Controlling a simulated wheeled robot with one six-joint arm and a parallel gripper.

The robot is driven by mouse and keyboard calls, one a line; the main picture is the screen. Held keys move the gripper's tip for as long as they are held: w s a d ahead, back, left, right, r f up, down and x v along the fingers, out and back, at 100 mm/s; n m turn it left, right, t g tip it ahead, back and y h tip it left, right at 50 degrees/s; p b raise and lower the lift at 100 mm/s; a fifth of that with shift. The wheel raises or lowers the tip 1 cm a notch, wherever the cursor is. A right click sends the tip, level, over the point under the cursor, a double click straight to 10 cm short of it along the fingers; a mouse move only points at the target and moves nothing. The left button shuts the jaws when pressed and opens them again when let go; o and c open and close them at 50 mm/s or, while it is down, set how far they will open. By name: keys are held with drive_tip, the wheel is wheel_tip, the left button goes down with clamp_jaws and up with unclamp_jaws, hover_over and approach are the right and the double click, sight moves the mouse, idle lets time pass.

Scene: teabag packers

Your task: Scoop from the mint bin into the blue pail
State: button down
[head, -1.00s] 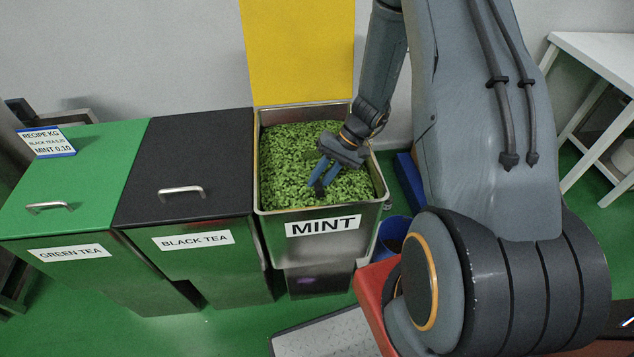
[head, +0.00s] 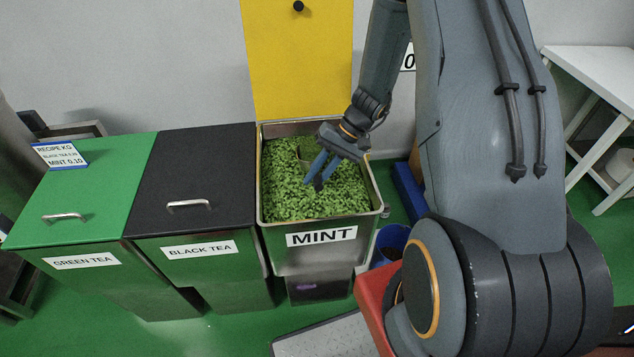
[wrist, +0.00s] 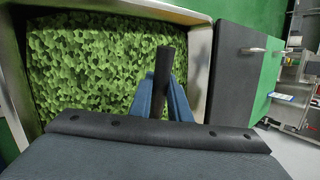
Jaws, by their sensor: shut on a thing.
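The mint bin (head: 320,257) stands open, full of green leaves (head: 285,195). My gripper (head: 317,179) is over the bin, with its blue fingers shut on a dark handle. In the wrist view this handle (wrist: 162,82) stands up between the fingers (wrist: 178,103), with leaves behind it. I take it for a scoop's handle; a thin curved edge shows by the gripper in the head view, but I cannot tell how full the scoop is. The blue pail (head: 393,236) stands on the floor right of the bin, partly hidden by my arm, with something dark inside.
The closed black tea bin (head: 190,240) and green tea bin (head: 95,225) stand to the left. The yellow lid (head: 297,60) is raised behind the mint. A red object (head: 372,295) and a grey plate (head: 325,338) are in front. A white table (head: 590,60) stands at right.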

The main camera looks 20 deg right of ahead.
wheel_tip(320, 180, up, 18)
drive_tip(key=p, duration=0.9)
drive_tip(key=shift+r, duration=0.25)
